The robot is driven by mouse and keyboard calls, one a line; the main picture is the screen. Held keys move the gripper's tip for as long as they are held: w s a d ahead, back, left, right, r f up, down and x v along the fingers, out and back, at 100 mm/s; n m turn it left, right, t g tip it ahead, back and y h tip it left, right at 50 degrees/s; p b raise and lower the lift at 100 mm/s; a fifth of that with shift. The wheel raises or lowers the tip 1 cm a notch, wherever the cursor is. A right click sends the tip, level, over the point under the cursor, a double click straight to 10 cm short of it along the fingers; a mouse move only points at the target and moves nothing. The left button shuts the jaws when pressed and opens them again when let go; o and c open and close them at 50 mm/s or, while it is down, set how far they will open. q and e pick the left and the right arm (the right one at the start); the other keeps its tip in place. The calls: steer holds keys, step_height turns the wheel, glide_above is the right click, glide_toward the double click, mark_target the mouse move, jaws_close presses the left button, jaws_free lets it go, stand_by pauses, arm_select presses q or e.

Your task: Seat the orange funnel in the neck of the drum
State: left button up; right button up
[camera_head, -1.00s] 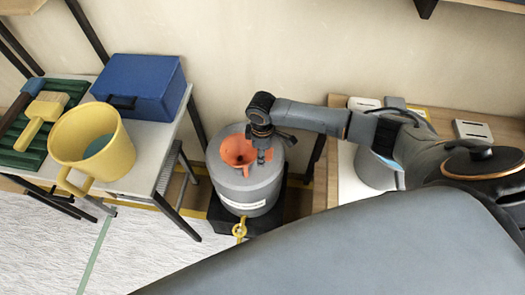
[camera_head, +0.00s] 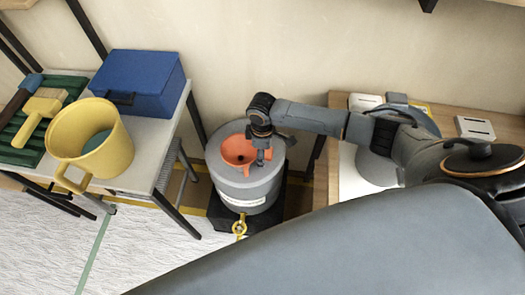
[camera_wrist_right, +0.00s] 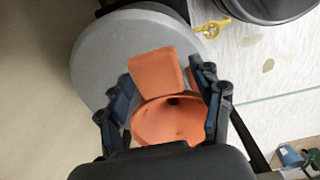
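The orange funnel (camera_head: 238,151) sits upright at the top of the grey drum (camera_head: 240,192), its rim roughly level. The drum neck is hidden beneath it. My right gripper (camera_head: 263,158) is at the funnel's right side. In the right wrist view my right gripper (camera_wrist_right: 168,98) has its fingers wide apart, on either side of the funnel's bowl (camera_wrist_right: 172,119) and flat orange tab (camera_wrist_right: 157,73). The grey drum top (camera_wrist_right: 108,52) lies behind them. I cannot tell whether a finger still touches the funnel. My left gripper is not in view.
The drum stands on a black base (camera_head: 217,215) with a yellow tap (camera_head: 240,226) in front. A grey pot (camera_head: 375,168) stands on the right bench.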

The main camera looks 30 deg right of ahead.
step_height(320, 180, up, 12)
stand_by(0.7)
stand_by(0.5)
